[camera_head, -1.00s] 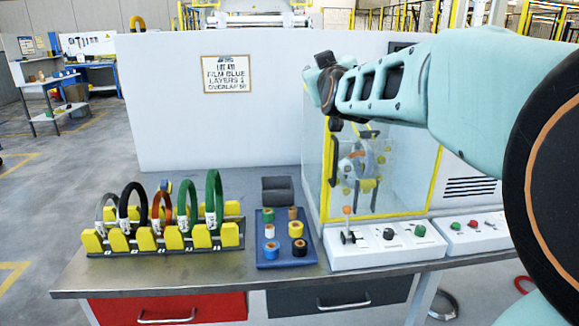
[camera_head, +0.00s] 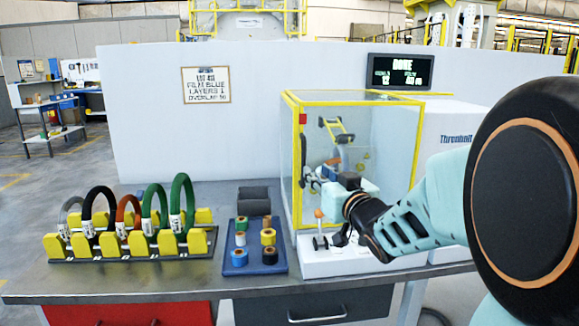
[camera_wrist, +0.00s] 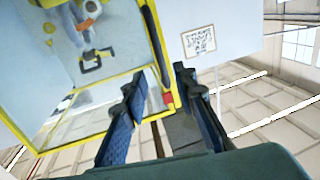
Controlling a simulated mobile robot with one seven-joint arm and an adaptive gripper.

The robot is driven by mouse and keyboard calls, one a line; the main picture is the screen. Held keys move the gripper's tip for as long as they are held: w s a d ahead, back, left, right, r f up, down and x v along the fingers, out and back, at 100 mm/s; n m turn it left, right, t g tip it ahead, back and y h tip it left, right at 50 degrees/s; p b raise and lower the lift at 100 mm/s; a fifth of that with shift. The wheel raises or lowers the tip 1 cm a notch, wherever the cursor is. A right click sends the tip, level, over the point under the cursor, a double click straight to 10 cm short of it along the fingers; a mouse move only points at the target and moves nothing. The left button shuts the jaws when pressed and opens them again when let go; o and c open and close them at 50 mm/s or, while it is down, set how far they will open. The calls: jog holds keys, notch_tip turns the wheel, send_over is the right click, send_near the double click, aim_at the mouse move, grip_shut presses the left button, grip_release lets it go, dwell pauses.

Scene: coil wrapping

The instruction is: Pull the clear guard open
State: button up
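The clear guard (camera_head: 385,150) is a see-through box with a yellow frame around the machine, and it appears closed. A dark upright handle (camera_head: 303,152) is on its left front edge. My gripper (camera_head: 310,182) is in front of that edge, near the lower part of the handle; my arm partly covers the guard's lower front. In the wrist view my gripper (camera_wrist: 162,82) has its two dark fingers apart, with the guard's yellow edge (camera_wrist: 153,40) and a red block (camera_wrist: 168,98) showing between them. Whether a finger touches the handle cannot be told.
A control box with an orange-tipped lever (camera_head: 319,215) stands below the guard. A blue tray (camera_head: 282,262) of small rolls and a yellow rack (camera_head: 130,245) of coloured coils stand to the left. A display (camera_head: 400,72) and a sign (camera_head: 206,85) are behind.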

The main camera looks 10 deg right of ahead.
aim_at(304, 161)
jog(key=w, duration=0.3)
jog(key=w+a, duration=0.1)
jog(key=w, duration=0.3)
jog(key=w+a, duration=0.1)
jog(key=w, duration=0.2)
jog(key=shift+w, duration=0.2)
jog(key=shift+c, duration=0.6)
grip_shut()
